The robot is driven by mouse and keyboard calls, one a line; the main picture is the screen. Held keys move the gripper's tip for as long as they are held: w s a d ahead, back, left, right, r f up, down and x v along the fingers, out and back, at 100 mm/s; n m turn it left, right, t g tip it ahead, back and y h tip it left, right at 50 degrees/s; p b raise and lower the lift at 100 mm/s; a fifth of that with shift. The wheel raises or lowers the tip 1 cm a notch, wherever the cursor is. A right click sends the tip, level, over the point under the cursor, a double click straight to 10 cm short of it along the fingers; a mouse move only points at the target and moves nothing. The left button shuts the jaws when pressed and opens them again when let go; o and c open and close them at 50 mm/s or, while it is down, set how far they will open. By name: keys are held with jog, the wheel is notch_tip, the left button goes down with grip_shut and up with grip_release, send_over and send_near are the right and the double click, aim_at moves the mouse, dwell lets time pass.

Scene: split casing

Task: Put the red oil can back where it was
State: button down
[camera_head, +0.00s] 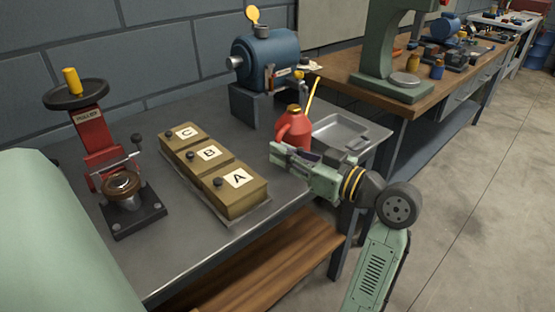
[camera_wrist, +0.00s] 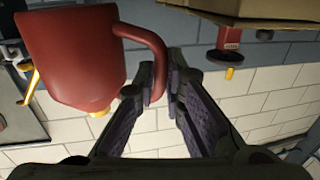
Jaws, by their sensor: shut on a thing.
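The red oil can (camera_head: 296,127), with a yellow cap and a long yellow spout, is upright over the right part of the grey metal bench, beside the shallow metal tray. My gripper (camera_head: 277,152) reaches in from the right in front of it. In the wrist view the can (camera_wrist: 75,50) shows upside down at the upper left, and its curved handle (camera_wrist: 155,48) runs between the fingers of my gripper (camera_wrist: 165,82), which are shut on it. I cannot tell whether the can's base touches the bench.
The shallow metal tray (camera_head: 368,132) lies at the bench's right end. A blue motor (camera_head: 264,57) stands behind the can. Boxes marked A, B, C (camera_head: 236,201) stand left of my gripper. A red puller press (camera_head: 95,140) is farther left. A wooden bench (camera_head: 345,65) adjoins at right.

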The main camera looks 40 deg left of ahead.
jog(key=shift+s+a, duration=0.5)
jog(key=shift+s, duration=0.05)
jog(key=shift+f+p, duration=0.6)
jog(key=shift+f, duration=1.15)
jog(key=shift+f, duration=0.15)
jog(key=c, duration=2.1)
grip_release()
jog(key=shift+f, duration=0.15)
jog(key=shift+c, duration=0.2)
jog(key=o, duration=0.5)
jog(key=shift+c, duration=0.2)
